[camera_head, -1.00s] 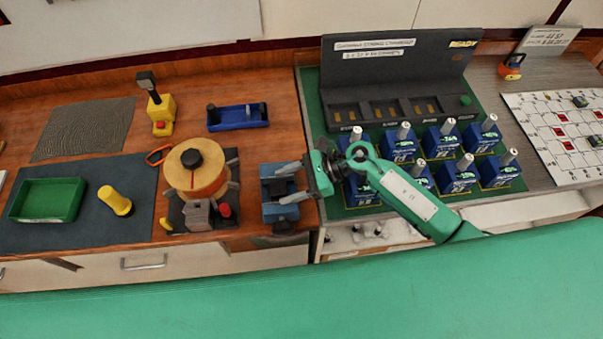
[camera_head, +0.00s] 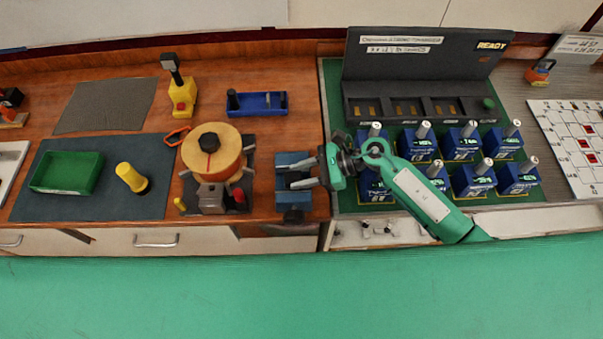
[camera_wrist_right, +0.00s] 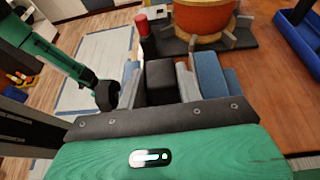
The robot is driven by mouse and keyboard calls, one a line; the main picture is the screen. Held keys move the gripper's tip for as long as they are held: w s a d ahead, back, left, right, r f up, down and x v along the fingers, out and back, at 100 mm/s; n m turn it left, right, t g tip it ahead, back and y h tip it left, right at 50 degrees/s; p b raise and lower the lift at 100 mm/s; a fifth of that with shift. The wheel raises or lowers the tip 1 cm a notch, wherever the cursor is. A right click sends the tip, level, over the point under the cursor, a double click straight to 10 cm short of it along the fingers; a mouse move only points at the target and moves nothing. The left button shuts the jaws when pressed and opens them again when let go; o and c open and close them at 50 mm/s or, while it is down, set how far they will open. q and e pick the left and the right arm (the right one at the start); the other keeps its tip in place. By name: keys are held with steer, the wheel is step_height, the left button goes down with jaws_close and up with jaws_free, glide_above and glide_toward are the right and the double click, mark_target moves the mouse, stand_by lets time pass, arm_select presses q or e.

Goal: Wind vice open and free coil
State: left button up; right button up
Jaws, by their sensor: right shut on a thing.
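The blue vice (camera_head: 279,176) stands at the bench's front edge, with a dark round knob (camera_head: 293,216) at its front. My right gripper (camera_head: 296,174) reaches over the vice from the right. In the right wrist view its grey fingers are shut on a dark block (camera_wrist_right: 162,82) between the vice's blue parts (camera_wrist_right: 210,75). I cannot tell whether this block is the coil. The knob (camera_wrist_right: 106,95) also shows there, left of the fingers. A green arm, probably my left one, shows at the upper left of that view, without clear fingers. The left gripper is not in the head view.
An orange drum (camera_head: 211,150) on a dark base stands just left of the vice. Several blue breaker blocks (camera_head: 462,142) stand on the green mat at right. A green tray (camera_head: 66,172) and yellow peg (camera_head: 131,177) lie on the dark mat at left.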

steer(key=shift+w+b, duration=0.35)
steer(key=shift+b, duration=0.1)
stand_by(0.6)
steer(key=o, duration=1.2)
steer(key=shift+d, duration=0.1)
steer(key=shift+d+b, duration=0.3)
steer(key=b+v, duration=0.5)
steer(key=v, duration=0.8)
steer(key=shift+b, duration=0.4)
steer(key=shift+r, duration=0.1)
